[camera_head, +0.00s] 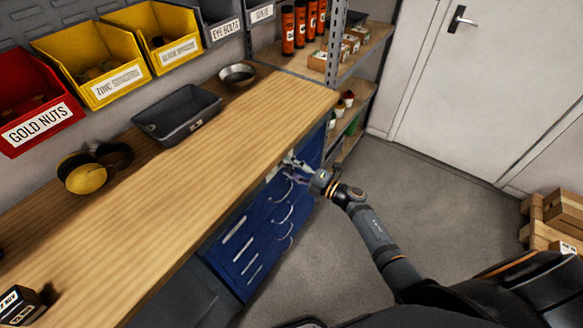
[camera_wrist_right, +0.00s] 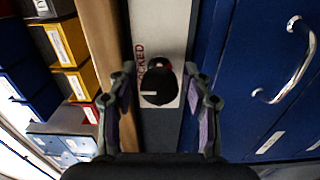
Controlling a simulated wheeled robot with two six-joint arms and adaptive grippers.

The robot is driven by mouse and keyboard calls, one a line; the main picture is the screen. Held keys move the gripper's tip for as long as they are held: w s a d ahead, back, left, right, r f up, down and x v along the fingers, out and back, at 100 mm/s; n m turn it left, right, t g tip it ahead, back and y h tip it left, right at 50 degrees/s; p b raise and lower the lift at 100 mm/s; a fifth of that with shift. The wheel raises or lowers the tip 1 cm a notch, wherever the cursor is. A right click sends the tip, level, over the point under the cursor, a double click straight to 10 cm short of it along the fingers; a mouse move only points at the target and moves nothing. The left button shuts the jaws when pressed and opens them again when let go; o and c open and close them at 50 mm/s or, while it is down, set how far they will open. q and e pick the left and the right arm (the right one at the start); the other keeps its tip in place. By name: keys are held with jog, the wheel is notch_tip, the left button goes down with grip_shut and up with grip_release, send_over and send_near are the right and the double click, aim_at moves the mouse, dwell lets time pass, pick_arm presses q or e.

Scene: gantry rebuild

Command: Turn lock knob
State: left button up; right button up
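The lock knob (camera_wrist_right: 158,86) is a round black knob with a pale pointer mark toward the left and a little red at its top. It sits on a light grey plate (camera_wrist_right: 163,30) with partly covered red lettering ending in "CKED". My right gripper (camera_wrist_right: 160,80) is open, with one finger on each side of the knob and visible gaps between. In the head view my right gripper (camera_head: 294,170) is at the front of the blue drawer cabinet (camera_head: 240,255), just under the workbench edge. The knob cannot be made out there. My left gripper is not in view.
The wooden workbench (camera_head: 225,125) overhangs the cabinet. Curved drawer handles (camera_head: 283,212) stick out below my right gripper; one handle (camera_wrist_right: 290,70) shows at right in the wrist view. A shelf rack (camera_head: 345,90) stands beyond. The grey floor (camera_head: 420,190) is clear toward the door.

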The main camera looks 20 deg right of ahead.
jog(key=v, duration=0.8)
dwell(0.6)
jog(key=s+d+f+m+g+h, duration=0.1)
jog(key=s+d+f+m+h, duration=0.3)
jog(key=f, duration=0.5)
jog(key=s+d+f+m+g+h, duration=0.1)
jog(key=s+d+f+m+h, duration=0.25)
jog(key=f+m, duration=0.45)
jog(key=s+d+f+m+g+h, duration=0.1)
jog(key=s+d+f+m+h, duration=0.25)
jog(key=f, duration=0.75)
jog(key=s+a+f+m+g, duration=0.1)
jog(key=s+f+m+g, duration=0.2)
jog(key=s, duration=0.7)
jog(key=s+a+f+m+g, duration=0.2)
jog(key=s+f+m+g, duration=0.1)
jog(key=s+f, duration=0.4)
jog(key=s+a+f+m+g, duration=0.2)
jog(key=s+f+m+g, duration=0.1)
jog(key=s, duration=1.1)
notch_tip(320, 180, down, 2)
jog(key=shift+f+m+g+h, duration=0.1)
jog(key=shift+m+g+h, duration=0.3)
jog(key=shift+g, duration=0.1)
